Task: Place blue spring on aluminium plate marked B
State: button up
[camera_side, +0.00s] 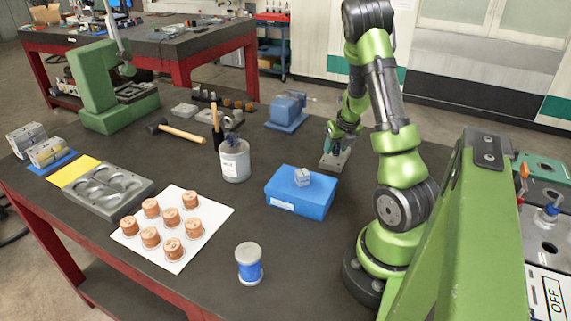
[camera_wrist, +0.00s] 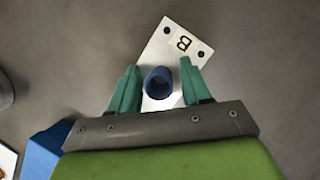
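The aluminium plate (camera_wrist: 172,44) is pale, lies on the dark bench and carries a label with the letter B and two dark holes. It also shows under my gripper in the side view (camera_side: 329,163). The blue spring (camera_wrist: 159,82) appears as a dark blue ring seen from above, over the plate's near part and between my fingers. It seems to stand on the plate, but the wrist view does not show its foot clearly. My gripper (camera_wrist: 160,75) has its teal fingers apart, one on each side of the spring, with narrow gaps visible. In the side view the spring is too small to tell.
A blue box (camera_side: 300,193) with a small grey block on top stands near the plate. A white-labelled can (camera_side: 234,160), a blue vice (camera_side: 288,112) and a blue spool (camera_side: 249,264) stand around. Copper-coloured parts sit on a white sheet (camera_side: 211,206). Bare bench surrounds the plate.

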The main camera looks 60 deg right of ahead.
jog(key=shift+o, duration=0.2)
jog(key=shift+r, duration=0.1)
jog(key=shift+r, duration=0.3)
jog(key=v, duration=1.1)
jog(key=w+a+r+n+t+y, duration=0.2)
jog(key=w+a+r+n, duration=0.15)
jog(key=a+n, duration=0.55)
jog(key=w+a+r+n+t+y, duration=0.1)
jog(key=w+a+r+n+y, duration=0.1)
jog(key=w+a+n, duration=0.5)
jog(key=s+a+r+n, duration=0.2)
jog(key=s+a+n, duration=0.1)
jog(key=a+n, duration=0.7)
jog(key=s+a+r+n+t+y, duration=0.1)
jog(key=s+a+r+n, duration=0.2)
jog(key=a+n, duration=0.7)
jog(key=s+n, duration=0.1)
jog(key=n, duration=0.4)
jog(key=shift+a+r, duration=0.15)
